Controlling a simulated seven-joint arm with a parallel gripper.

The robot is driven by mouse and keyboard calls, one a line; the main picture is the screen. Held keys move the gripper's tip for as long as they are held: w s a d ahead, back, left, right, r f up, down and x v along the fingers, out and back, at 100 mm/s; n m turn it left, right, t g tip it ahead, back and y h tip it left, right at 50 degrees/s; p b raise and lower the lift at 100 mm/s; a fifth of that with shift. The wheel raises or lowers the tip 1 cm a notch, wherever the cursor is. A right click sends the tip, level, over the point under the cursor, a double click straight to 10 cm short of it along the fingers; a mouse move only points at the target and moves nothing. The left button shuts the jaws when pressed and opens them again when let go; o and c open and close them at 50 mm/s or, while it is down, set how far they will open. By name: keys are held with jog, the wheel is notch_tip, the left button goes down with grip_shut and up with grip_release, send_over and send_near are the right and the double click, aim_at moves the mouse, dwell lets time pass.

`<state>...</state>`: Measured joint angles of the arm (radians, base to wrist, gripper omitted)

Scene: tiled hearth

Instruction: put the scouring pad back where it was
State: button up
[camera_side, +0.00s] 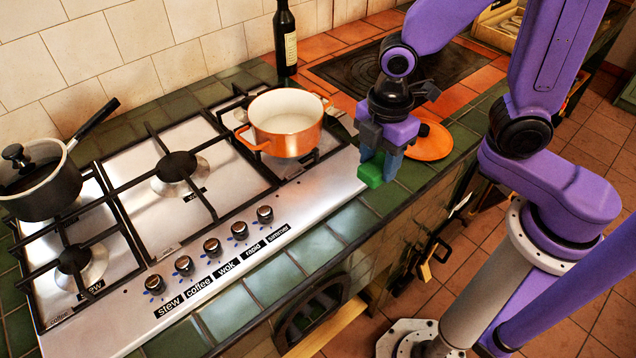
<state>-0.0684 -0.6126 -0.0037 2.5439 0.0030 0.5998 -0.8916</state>
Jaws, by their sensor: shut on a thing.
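The scouring pad (370,175) is a small bright green block. My gripper (382,160) points down and is shut on it, at the right end of the cooktop, over the green-tiled counter edge. The fingers hide part of the pad. I cannot tell whether the pad touches the tiles or hangs just above them.
An orange pot (286,122) stands on the cooktop (225,190) left of my gripper. An orange lid (432,143) lies close on the right. A dark saucepan (40,182) is at far left, a bottle (285,40) at the back. Green tiles (340,232) in front are clear.

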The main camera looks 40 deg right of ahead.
jog(key=w+a+f, duration=0.1)
jog(key=w+f, duration=0.1)
jog(key=w, duration=0.1)
jog(key=w+a+f, duration=0.2)
jog(key=w+f, duration=0.1)
jog(key=w+a+f, duration=0.1)
jog(key=w+f, duration=0.2)
jog(key=w, duration=0.1)
jog(key=shift+w+a+f, duration=0.1)
jog(key=shift+a+f, duration=0.1)
jog(key=shift+a, duration=0.2)
jog(key=shift+w+f, duration=0.1)
jog(key=shift+f, duration=0.1)
jog(key=shift+w+a+f, duration=0.1)
jog(key=shift+f, duration=1.5)
jog(key=shift+f, duration=0.2)
jog(key=o, duration=0.9)
jog(key=shift+o, duration=0.2)
jog(key=shift+r, duration=0.1)
